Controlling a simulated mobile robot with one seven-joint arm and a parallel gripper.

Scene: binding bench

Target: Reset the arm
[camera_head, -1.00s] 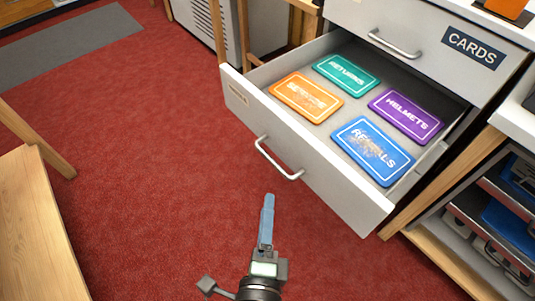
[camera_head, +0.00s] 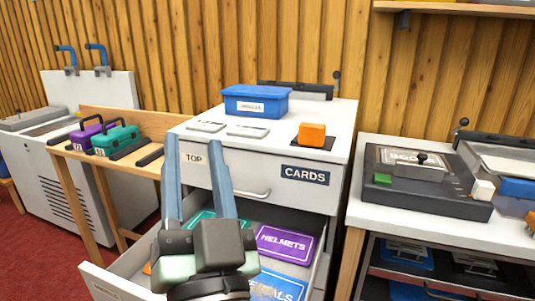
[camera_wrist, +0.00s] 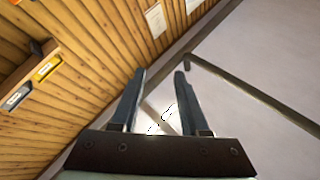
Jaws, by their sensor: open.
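My gripper (camera_head: 196,145) is raised in front of the drawer cabinet in the head view, its two blue fingers pointing up. The fingers are apart and nothing is between them. In the wrist view my gripper (camera_wrist: 158,72) also shows open and empty, facing the wooden wall and a pale surface overhead. The lower drawer (camera_head: 115,280) stands open behind and below my gripper. In it I see the purple HELMETS card (camera_head: 285,244), part of a blue card (camera_head: 277,286) and a green edge (camera_head: 203,217).
The cabinet top (camera_head: 335,115) carries a blue bin (camera_head: 256,101) and an orange block (camera_head: 312,133). A bench (camera_head: 505,232) with a dark machine (camera_head: 420,185) stands at right. Purple (camera_head: 88,135) and green (camera_head: 117,140) cases sit on a wooden bench at left.

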